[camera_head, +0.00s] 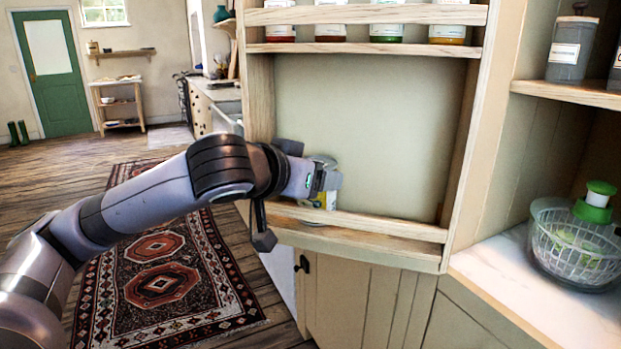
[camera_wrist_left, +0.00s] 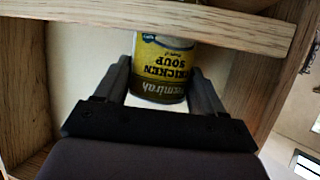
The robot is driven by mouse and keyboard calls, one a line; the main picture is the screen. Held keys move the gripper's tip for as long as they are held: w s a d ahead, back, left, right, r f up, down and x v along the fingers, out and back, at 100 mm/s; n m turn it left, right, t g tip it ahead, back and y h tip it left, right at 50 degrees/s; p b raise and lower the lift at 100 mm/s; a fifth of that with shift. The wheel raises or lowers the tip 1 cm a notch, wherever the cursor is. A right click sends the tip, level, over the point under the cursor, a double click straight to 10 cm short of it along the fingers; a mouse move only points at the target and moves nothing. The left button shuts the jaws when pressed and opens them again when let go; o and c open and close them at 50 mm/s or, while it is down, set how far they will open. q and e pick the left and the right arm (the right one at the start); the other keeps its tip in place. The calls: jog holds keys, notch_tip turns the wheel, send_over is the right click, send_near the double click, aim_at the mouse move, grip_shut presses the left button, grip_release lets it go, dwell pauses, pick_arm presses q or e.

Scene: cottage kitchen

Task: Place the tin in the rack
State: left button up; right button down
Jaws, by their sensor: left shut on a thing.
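The tin, a yellow chicken soup can (camera_wrist_left: 160,72), is between the two fingers of my left gripper (camera_wrist_left: 160,78), which is shut on it. Its label is upside down in the left wrist view, and one end is hidden behind a wooden rail. In the head view the tin (camera_head: 328,200) is mostly hidden by my left gripper (camera_head: 322,180). The wooden rack (camera_head: 385,228) is on the door, and the tin is at the left of its lower bay, partly behind the front rail. I cannot tell whether it touches the shelf. My right gripper is not in view.
Several jars (camera_head: 387,32) stand on the rack's upper shelf. The lower bay is empty to the right of the tin. A salad spinner (camera_head: 575,240) stands on the counter at right, with a grey canister (camera_head: 572,50) on the shelf above.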

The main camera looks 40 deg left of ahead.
pick_arm(q)
jog(key=o, duration=1.3)
jog(key=shift+f, duration=0.15)
